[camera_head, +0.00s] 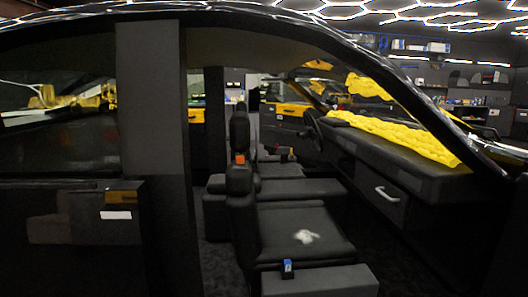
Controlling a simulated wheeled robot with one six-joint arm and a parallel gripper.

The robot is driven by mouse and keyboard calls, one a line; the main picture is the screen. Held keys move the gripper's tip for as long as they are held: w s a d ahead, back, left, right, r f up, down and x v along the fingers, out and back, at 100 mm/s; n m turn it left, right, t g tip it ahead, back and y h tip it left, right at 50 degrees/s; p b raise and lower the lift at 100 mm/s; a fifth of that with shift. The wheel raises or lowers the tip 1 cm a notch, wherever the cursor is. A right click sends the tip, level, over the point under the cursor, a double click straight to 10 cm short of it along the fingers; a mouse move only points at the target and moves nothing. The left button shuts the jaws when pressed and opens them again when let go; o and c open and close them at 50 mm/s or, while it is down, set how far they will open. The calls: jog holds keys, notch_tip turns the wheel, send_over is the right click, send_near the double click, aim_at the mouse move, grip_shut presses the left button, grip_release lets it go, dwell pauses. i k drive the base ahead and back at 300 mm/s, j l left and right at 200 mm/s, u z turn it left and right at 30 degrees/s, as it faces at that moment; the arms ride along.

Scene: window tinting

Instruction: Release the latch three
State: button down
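No part of my gripper shows in this view. I look from the side into a black car interior through an open door frame. No thing is clearly marked as latch three. A small blue piece (287,268) stands at the front edge of the near seat; it may be a buckle or latch, but it is too small to tell. An orange piece (240,160) sits on the side of the seat back. A pale curved handle (387,194) is on the dashboard's near face.
The near black seat (290,222) has a crumpled white item (305,236) on it. A dark pillar (152,150) stands upright at left. Yellow quilted cloth (400,135) lies along the dashboard. A steering wheel (313,130) is farther in. Shelves fill the back right.

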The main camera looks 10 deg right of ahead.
aim_at(239, 160)
jog(key=i+l, duration=0.65)
jog(key=i, duration=0.15)
jog(key=i+l, duration=0.7)
jog(key=i+u, duration=0.05)
